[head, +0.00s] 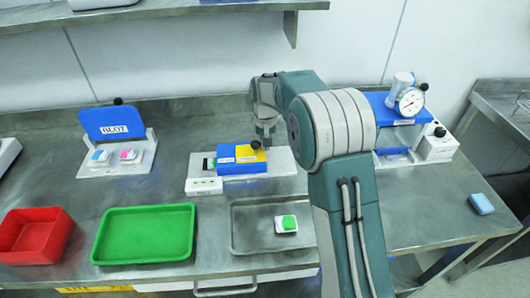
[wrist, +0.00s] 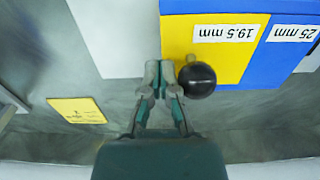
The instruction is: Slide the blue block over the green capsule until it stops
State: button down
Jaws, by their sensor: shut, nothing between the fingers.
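The blue block (head: 240,164) sits on a white fixture base (head: 284,163) in mid bench. Its yellow part (head: 250,154) reads "19.5 mm" in the wrist view (wrist: 243,60); the blue part (wrist: 288,55) reads "25 mm". A black knob (wrist: 197,80) stands out from the yellow part. A small green and black piece (head: 209,164) shows just left of the block; I cannot tell whether it is the green capsule. My gripper (wrist: 158,78) is shut and empty beside the knob, at the yellow part's edge. Contact with the block cannot be told.
A white piece with a green top (head: 287,224) lies in a metal tray (head: 243,240). Red (head: 32,258) and green (head: 145,258) trays stand at left. A BLOT stand (head: 113,124) is behind; a dial gauge stand (head: 410,101) is at right. A shelf hangs above.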

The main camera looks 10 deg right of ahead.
aim_at(246, 153)
jog(key=shift+a, duration=3.8)
jog(key=shift+d, duration=0.2)
jog(key=shift+d, duration=0.6)
notch_tip(246, 153, up, 8)
